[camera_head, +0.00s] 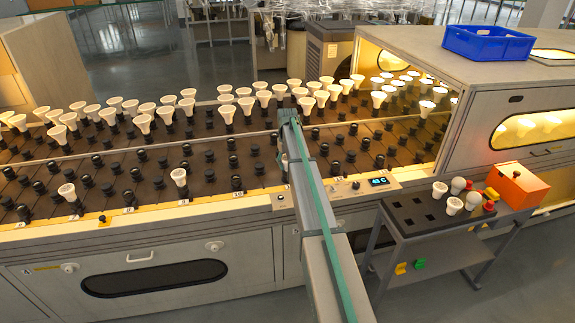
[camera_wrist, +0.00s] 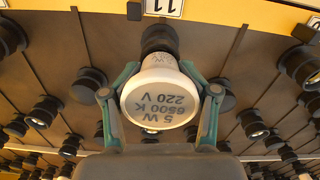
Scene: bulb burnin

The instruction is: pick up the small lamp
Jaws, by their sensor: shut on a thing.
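The small lamp (camera_wrist: 158,98), white with a round face marked 5 W, 6500 K, 220 V, is between the two green fingers of my gripper (camera_wrist: 160,91) in the wrist view. My gripper is shut on its rim from both sides. The lamp's narrow end points at a black socket (camera_wrist: 160,38) near the label 11; I cannot tell whether it is seated there or just clear of it. In the head view, my arm hides most of this lamp, and a pale sliver of it shows beside the arm (camera_head: 284,161).
Rows of black sockets cover the brown rack (camera_head: 110,168), with many white lamps standing at the back. Two lone lamps (camera_head: 67,191) (camera_head: 179,176) stand near the front edge. A trolley (camera_head: 405,222) with several lamps and an orange box (camera_head: 516,187) is at right.

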